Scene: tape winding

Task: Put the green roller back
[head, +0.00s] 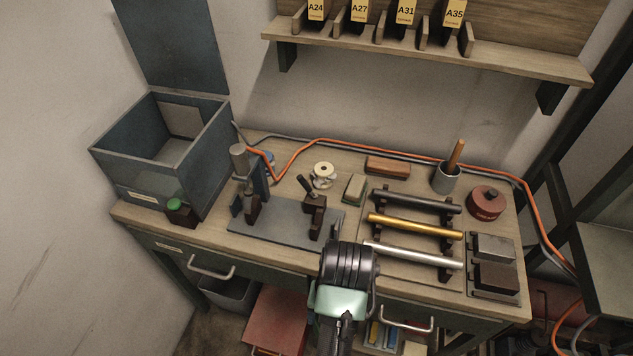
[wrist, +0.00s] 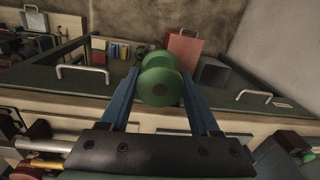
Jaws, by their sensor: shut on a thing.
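The green roller (wrist: 160,80) is between the two blue fingers of my gripper (wrist: 160,84), which are shut on it. One round end with a dark centre faces the wrist camera; its far part is partly hidden. In the head view my arm covers the gripper and the roller. The roller rack stands on the right of the bench, with a dark roller (head: 415,201), a gold roller (head: 415,226) and a silver roller (head: 412,255) lying across its dark posts. The gold roller (wrist: 47,163) also shows at the lower left of the wrist view.
Left of the rack lies a grey plate (head: 270,222) with dark brackets. An open grey box (head: 185,165) stands at the bench's left end. A red tin (head: 486,203) and a cup (head: 447,178) stand at the right. Drawer handles (head: 405,322) stick out in front.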

